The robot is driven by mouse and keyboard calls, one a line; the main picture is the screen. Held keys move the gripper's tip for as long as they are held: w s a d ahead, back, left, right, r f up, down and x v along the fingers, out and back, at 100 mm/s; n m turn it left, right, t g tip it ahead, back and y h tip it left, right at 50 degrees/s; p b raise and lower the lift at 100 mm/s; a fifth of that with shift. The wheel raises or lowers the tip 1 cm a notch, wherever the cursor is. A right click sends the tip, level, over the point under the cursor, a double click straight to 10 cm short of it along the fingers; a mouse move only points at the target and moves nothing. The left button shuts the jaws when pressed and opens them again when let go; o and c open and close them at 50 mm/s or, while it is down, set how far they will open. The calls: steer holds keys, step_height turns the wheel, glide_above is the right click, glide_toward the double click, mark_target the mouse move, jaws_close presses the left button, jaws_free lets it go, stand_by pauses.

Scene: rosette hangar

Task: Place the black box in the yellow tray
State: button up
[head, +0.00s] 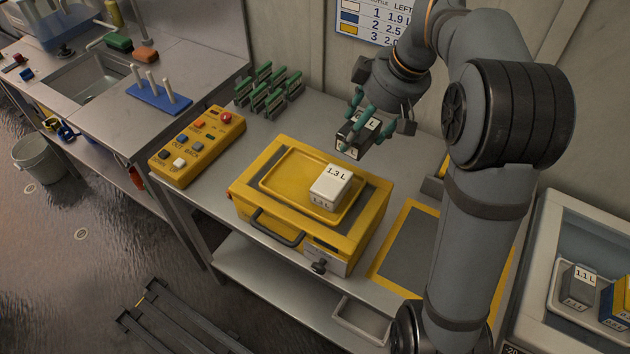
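My gripper (372,120), with teal fingers, is above and behind the yellow tray's right part. It is shut on a black box (347,144) with white label patches, and the fingers hide part of the box. The box is tilted and looks held in the air, apart from the tray. The yellow tray (279,172) lies on top of a yellow case. A white box (331,186) marked 1.3 L sits in the tray's right part, and the tray's left part is bare.
The yellow case (300,228) stands on a grey bench. A yellow control box (197,147) with buttons is to its left, and a green rack (268,90) stands behind. A yellow-edged grey mat (408,250) lies right. A bin (540,250) at far right holds a grey 1.1 L box (578,288).

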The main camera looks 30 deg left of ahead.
steer(key=shift+n, duration=0.4)
steer(key=s+a+f+p, duration=0.1)
steer(key=s+a+f, duration=0.1)
steer(key=a, duration=0.1)
steer(key=s+a+f+p, duration=0.1)
steer(key=s+a+f, duration=0.1)
steer(key=a, duration=0.2)
steer(key=s+a+f+p, duration=0.1)
steer(key=s+a+f, duration=0.1)
steer(key=a, duration=0.2)
steer(key=shift+a, duration=0.25)
steer(key=shift+s+a+f, duration=0.2)
steer(key=shift+a+f, duration=0.15)
steer(key=shift+f, duration=0.15)
steer(key=shift+f+p, duration=0.6)
steer(key=shift+f, duration=1.35)
steer(key=o, duration=1.2)
steer(key=shift+o, duration=0.4)
steer(key=shift+r, duration=0.1)
steer(key=b+v, duration=0.1)
steer(key=v, duration=1.1)
steer(key=shift+b, duration=0.35)
steer(key=shift+w, duration=0.1)
